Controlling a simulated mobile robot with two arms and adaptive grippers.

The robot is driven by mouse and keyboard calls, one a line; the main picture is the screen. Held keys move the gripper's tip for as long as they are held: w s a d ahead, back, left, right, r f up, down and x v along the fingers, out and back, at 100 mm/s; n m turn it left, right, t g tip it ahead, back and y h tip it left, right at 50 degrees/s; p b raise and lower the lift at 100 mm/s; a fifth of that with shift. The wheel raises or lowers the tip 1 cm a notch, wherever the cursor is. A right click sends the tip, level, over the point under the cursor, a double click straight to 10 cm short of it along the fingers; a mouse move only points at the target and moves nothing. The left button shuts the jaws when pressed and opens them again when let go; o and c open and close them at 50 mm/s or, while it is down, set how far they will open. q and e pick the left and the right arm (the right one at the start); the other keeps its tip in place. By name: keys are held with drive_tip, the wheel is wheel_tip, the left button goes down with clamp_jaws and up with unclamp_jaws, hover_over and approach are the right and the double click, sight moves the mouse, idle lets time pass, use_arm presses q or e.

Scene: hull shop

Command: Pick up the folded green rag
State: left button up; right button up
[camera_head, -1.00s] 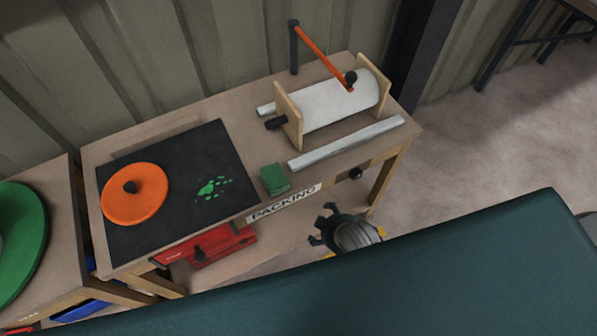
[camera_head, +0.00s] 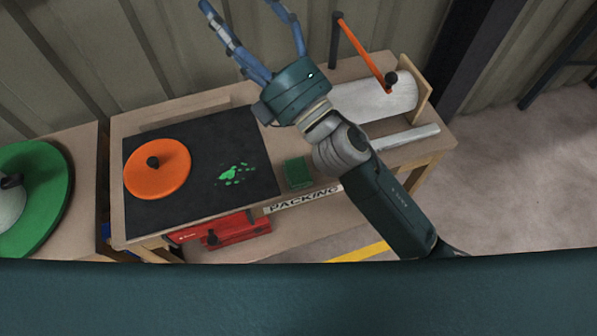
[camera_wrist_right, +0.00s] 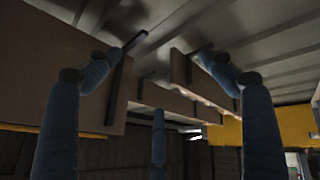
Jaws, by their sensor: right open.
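The folded green rag (camera_head: 298,172) lies on the wooden bench (camera_head: 290,205), between the black mat and the white roll. It is a small dark green block, just left of my right forearm in the head view. My right gripper (camera_head: 240,10) is raised above the back of the bench with its blue fingers spread, open and empty, pointing up and away from the rag. The right wrist view shows its fingers (camera_wrist_right: 152,70) apart with nothing between them, and the rag is not in that view. My left gripper is not in view.
The black mat (camera_head: 190,205) bears an orange disc (camera_head: 157,170) and green spots. A white roll (camera_head: 375,100) on a wooden stand, partly behind my arm, has an orange crank (camera_head: 362,52). A pale bar (camera_head: 410,137) lies near it. A red box (camera_head: 220,230) sits below the front edge.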

drive_tip(key=s+a+n+g+y, duration=0.6)
drive_tip(key=s+a+n+g, duration=0.7)
drive_tip(key=n+g, duration=0.45)
drive_tip(key=s+a+f+n+g+h, duration=0.2)
drive_tip(key=s+f+n+g+h, duration=0.15)
drive_tip(key=s+f+n, duration=0.35)
drive_tip(key=n+t+h, duration=0.4)
drive_tip(key=n+h, duration=0.4)
drive_tip(key=h, duration=1)
hover_over(297, 171)
wheel_tip(297, 171, down, 20)
wheel_tip(297, 171, down, 4)
drive_tip(key=shift+s+d+f+p, duration=0.1)
drive_tip(key=shift+f+p, duration=0.15)
drive_tip(key=shift+p, duration=0.05)
wheel_tip(297, 171, down, 5)
drive_tip(key=shift+r+p, duration=0.1)
drive_tip(key=shift+p, duration=0.65)
drive_tip(key=shift+f, duration=0.5)
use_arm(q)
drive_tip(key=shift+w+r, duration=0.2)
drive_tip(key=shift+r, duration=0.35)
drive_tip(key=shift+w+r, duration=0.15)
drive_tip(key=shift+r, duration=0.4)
use_arm(e)
drive_tip(key=c, duration=1.3)
